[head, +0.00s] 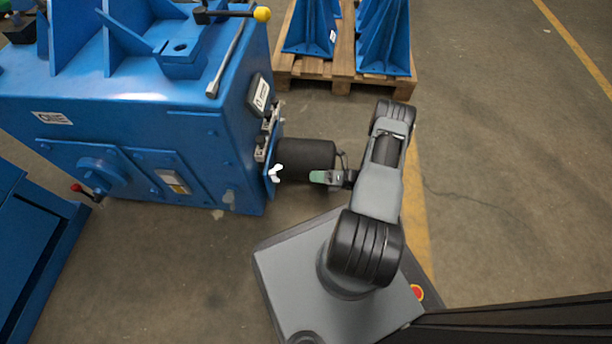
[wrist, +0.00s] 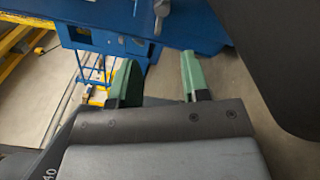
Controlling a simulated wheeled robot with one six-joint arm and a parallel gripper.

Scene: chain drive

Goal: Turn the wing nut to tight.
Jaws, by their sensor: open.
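The wing nut (head: 277,173) is a small white two-winged piece on the right end of the blue machine, low beside a black cylinder. In the wrist view a grey piece that looks like the wing nut (wrist: 160,10) shows at the top edge, partly cut off, against the blue machine. My gripper (head: 318,177) is to the right of the wing nut, apart from it, pointing left toward it. In the wrist view its two green fingers (wrist: 158,72) are spread with nothing between them. The nut lies beyond the fingertips, roughly in line with the gap.
The black cylinder (head: 306,159) sticks out from the blue machine (head: 150,120) close to my gripper; it fills the upper right of the wrist view (wrist: 290,50). A pallet (head: 345,75) with blue brackets stands behind. The floor to the right is clear.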

